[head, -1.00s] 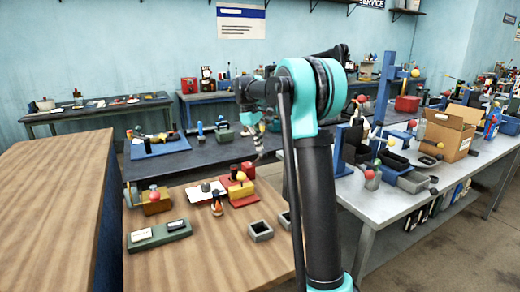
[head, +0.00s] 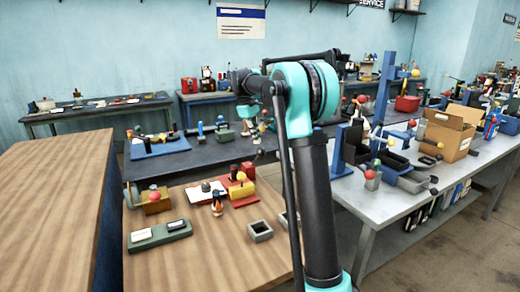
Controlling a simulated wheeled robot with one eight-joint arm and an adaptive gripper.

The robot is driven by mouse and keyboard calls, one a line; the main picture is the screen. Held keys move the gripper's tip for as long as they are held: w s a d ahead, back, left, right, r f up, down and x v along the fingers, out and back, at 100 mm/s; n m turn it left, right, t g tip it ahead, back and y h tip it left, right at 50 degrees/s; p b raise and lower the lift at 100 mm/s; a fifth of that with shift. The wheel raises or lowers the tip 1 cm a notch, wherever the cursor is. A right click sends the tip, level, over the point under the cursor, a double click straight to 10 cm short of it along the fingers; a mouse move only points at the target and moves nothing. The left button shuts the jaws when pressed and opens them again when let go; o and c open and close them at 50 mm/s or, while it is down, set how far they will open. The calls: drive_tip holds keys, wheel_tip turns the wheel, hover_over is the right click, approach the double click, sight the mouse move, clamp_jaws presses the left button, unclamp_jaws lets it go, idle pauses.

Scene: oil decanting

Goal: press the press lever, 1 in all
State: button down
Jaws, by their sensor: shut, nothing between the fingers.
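Several levers with ball knobs are in view, and I cannot tell for sure which is the press lever. A red and yellow device (head: 241,190) with a small ball-topped lever stands on the wooden bench. A blue upright stand (head: 340,150) with ball-tipped parts near it stands on the grey table to the right. My arm bends over at its turquoise joint and reaches away to the left. My gripper (head: 257,152) shows small and dark beyond the wooden bench, shut and empty. It looks apart from the levers, though its fingertips are hard to make out.
A yellow-brown block with a red ball (head: 154,200), a green tray (head: 160,236) and a small grey open box (head: 260,231) stand on the wooden bench. A cardboard box (head: 447,133) is on the grey table. The brown bench top (head: 55,205) at left is bare.

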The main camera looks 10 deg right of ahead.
drive_tip(key=shift+w+a+r, duration=0.25)
drive_tip(key=shift+w+r, duration=0.55)
drive_tip(key=shift+w, duration=0.05)
drive_tip(key=shift+w+a+r, duration=0.25)
drive_tip(key=shift+w+r, duration=0.5)
drive_tip(key=shift+w, duration=0.05)
drive_tip(key=shift+s, duration=0.1)
